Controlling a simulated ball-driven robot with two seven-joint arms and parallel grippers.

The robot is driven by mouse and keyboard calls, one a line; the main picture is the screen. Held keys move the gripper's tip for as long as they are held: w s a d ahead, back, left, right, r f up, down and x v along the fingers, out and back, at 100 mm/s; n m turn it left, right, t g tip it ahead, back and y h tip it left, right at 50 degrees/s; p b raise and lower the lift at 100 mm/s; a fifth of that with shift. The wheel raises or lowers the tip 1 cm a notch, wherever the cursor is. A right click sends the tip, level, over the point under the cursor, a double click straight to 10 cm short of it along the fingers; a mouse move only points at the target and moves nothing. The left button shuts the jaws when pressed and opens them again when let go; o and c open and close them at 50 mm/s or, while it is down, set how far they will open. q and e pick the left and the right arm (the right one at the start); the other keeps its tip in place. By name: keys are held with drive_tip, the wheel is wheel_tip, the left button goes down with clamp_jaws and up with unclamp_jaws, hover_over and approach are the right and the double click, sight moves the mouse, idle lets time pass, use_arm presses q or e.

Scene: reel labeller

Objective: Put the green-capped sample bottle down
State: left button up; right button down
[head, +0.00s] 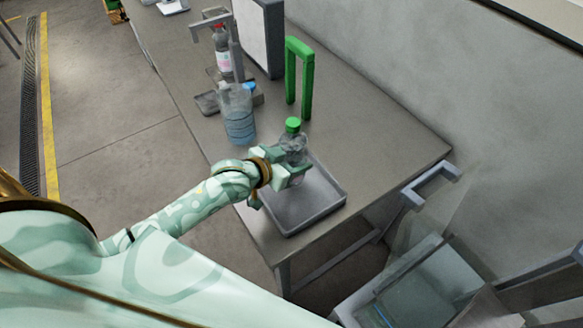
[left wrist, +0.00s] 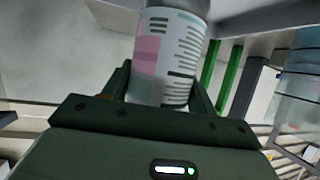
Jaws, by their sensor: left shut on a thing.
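The green-capped sample bottle (head: 293,146) is clear and upright in the head view. My left gripper (head: 290,172) is shut on it, over the grey tray (head: 330,207) near the table's front corner. In the left wrist view the bottle's white and pink label (left wrist: 168,60) shows between the two fingers (left wrist: 160,95). The bottle's lower part is hidden by the gripper in the head view, so I cannot tell whether it touches the tray. My right gripper is not in view.
A large clear bottle with blue liquid (head: 238,115) stands left of the tray. A green frame (head: 304,80) stands behind it. A red-capped bottle (head: 222,52) is further back by a grey panel (head: 262,35). The table (head: 400,145) is bare at right.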

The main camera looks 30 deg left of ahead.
use_arm(q)
drive_tip(key=shift+w+a+f, duration=0.2)
drive_tip(key=shift+f, duration=0.15)
drive_tip(key=f, duration=0.1)
drive_tip(key=f+b, duration=0.1)
drive_tip(key=shift+a+f, duration=0.2)
drive_tip(key=shift+f, duration=0.15)
drive_tip(key=shift+w+f, duration=0.1)
drive_tip(key=shift+f, duration=0.25)
drive_tip(key=shift+r, duration=0.1)
drive_tip(key=o, duration=1.5)
drive_tip(key=shift+f, duration=0.2)
drive_tip(key=shift+r, duration=0.1)
